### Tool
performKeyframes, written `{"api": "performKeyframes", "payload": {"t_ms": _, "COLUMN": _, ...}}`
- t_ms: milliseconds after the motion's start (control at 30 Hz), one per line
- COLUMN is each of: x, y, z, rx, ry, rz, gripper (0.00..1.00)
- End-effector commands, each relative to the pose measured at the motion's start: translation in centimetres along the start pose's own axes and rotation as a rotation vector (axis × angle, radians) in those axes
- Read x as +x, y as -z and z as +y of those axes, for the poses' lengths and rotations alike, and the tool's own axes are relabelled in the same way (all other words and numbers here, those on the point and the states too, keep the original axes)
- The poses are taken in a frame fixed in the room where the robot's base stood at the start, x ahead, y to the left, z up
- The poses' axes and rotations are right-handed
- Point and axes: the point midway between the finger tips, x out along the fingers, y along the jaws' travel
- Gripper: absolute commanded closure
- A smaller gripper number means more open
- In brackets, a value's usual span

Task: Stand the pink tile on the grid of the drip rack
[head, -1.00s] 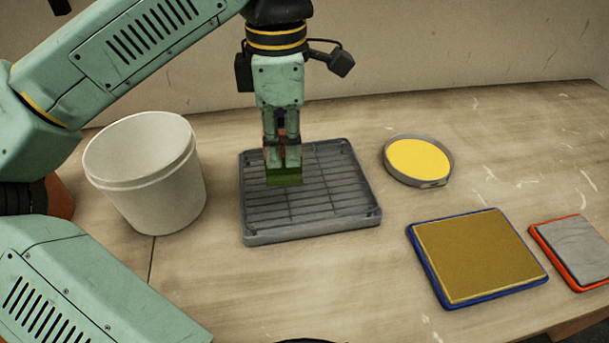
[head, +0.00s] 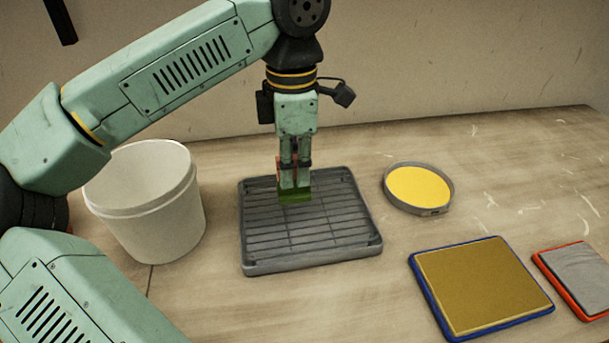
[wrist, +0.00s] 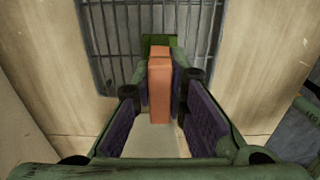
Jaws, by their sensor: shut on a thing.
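My gripper (head: 294,182) is shut on the tile, pointing straight down over the back middle of the drip rack. The tile (wrist: 160,78) looks salmon-orange in the wrist view, with a green lower end. In the head view that green end (head: 295,196) shows below the fingertips and the fingers hide most of the rest. The tile is held upright. I cannot tell whether its lower edge touches the grid. The grey drip rack (head: 318,258) lies flat on the table, its grid of bars bare around the gripper.
A white bucket (head: 160,225) stands close left of the rack. A round grey dish with yellow content (head: 420,187) is to the right. A blue-rimmed tray with a mustard surface (head: 482,285) and a red-rimmed grey one (head: 580,272) lie front right. A wall closes off the back.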

Motion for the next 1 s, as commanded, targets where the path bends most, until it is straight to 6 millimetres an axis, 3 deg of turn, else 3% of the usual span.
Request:
{"api": "performKeyframes", "payload": {"t_ms": 267, "x": 0.2, "y": -1.9, "z": 1.1, "rx": 0.001, "ry": 0.001, "rz": -0.001, "gripper": 1.0}}
{"api": "performKeyframes", "payload": {"t_ms": 500, "x": 3.9, "y": -2.0, "z": 1.2, "rx": -0.001, "ry": 0.0, "rz": -0.001, "gripper": 1.0}}
{"api": "performKeyframes", "payload": {"t_ms": 900, "x": 4.3, "y": -2.0, "z": 1.2, "rx": -0.001, "ry": 0.0, "rz": -0.001, "gripper": 1.0}}
{"api": "performKeyframes", "payload": {"t_ms": 933, "x": 4.1, "y": -2.0, "z": 1.2, "rx": -0.001, "ry": 0.0, "rz": -0.001, "gripper": 0.85}}
{"api": "performKeyframes", "payload": {"t_ms": 1000, "x": 4.1, "y": -2.0, "z": 1.2, "rx": -0.001, "ry": 0.0, "rz": -0.001, "gripper": 0.8}}
